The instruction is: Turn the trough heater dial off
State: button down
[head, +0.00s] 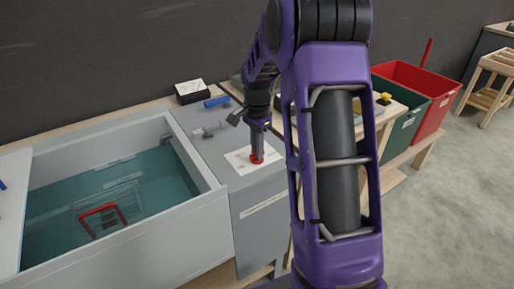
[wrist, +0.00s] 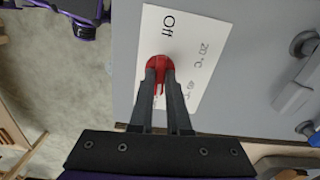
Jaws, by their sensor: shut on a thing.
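The red heater dial (head: 257,158) stands on a white label plate (head: 240,163) on top of the grey cabinet beside the trough. My gripper (head: 257,152) points down onto the dial. In the wrist view, my gripper (wrist: 161,70) is shut on the red dial (wrist: 159,63), with a fingertip on each side of it. The white plate (wrist: 168,24) shows the word "Off" above the dial, and "20 °C" and another marking to the right. The fingers hide part of the dial and the plate's lower part. I cannot tell which marking the dial points to.
The water-filled trough (head: 215,190), with a red-rimmed basket (head: 103,212) in it, is left of the cabinet. A grey fitting (head: 210,130), a blue-handled item (head: 216,102) and a black box (head: 190,91) are behind the dial. Green and red bins (head: 425,88) stand at right.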

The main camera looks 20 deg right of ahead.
jog(key=n+p, duration=0.1)
jog(key=n, duration=0.3)
jog(key=shift+r, duration=0.1)
jog(key=n+p, duration=0.1)
jog(key=n, duration=0.3)
jog(key=shift+n+p, duration=0.35)
jog(key=shift+n, duration=0.05)
jog(key=n+p, duration=0.1)
jog(key=n, duration=0.3)
jog(key=shift+n, duration=0.3)
jog(key=n+p, duration=0.1)
jog(key=n, duration=0.3)
jog(key=n+p, duration=0.1)
jog(key=n, duration=0.4)
jog(key=shift+p, duration=0.35)
jog(key=n+p, duration=0.1)
jog(key=n, duration=0.3)
jog(key=shift+n, duration=0.3)
jog(key=n, duration=0.4)
jog(key=shift+n, duration=2)
